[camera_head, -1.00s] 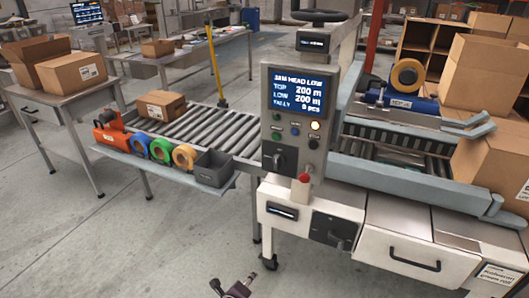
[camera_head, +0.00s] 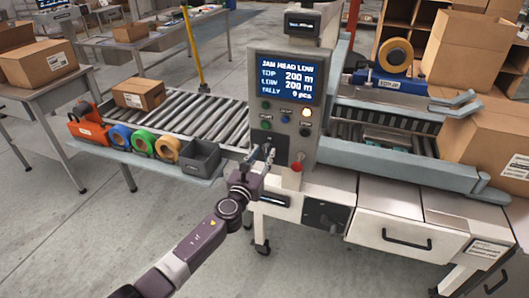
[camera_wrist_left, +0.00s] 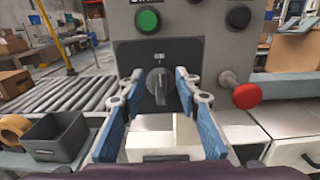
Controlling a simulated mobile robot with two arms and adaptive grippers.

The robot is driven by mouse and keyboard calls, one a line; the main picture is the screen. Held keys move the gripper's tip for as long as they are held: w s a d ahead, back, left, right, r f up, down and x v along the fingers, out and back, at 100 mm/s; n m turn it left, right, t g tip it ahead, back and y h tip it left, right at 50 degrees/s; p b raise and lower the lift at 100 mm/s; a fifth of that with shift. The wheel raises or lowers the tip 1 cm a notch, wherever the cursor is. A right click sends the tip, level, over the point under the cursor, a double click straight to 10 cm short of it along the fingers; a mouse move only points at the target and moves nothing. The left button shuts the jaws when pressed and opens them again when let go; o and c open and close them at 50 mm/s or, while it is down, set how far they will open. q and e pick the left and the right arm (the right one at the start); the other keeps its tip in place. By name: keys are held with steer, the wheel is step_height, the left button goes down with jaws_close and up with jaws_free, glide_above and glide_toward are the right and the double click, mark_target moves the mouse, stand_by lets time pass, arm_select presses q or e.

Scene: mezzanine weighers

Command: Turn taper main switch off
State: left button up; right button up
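The taper's grey control panel (camera_head: 285,105) stands upright, with a lit screen reading "JAM HEAD LOW". Low on it is a black rotary switch, mostly hidden behind my gripper in the head view. In the left wrist view the switch knob (camera_wrist_left: 160,84) stands about upright, just below a small label that seems to read "ON". My left gripper (camera_head: 262,155) is in front of this switch. In the left wrist view its blue-padded fingers (camera_wrist_left: 160,105) are open, one on each side of the knob, with visible gaps. My right gripper is not in view.
A green button (camera_wrist_left: 148,20) is above. Another black rotary switch (camera_head: 325,214) is on the white cabinet below. A grey bin (camera_head: 200,158) and tape rolls line the conveyor's edge at left.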

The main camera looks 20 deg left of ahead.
arm_select(q)
steer(key=shift+w+d, duration=0.1)
steer(key=shift+w, duration=1)
jaws_close()
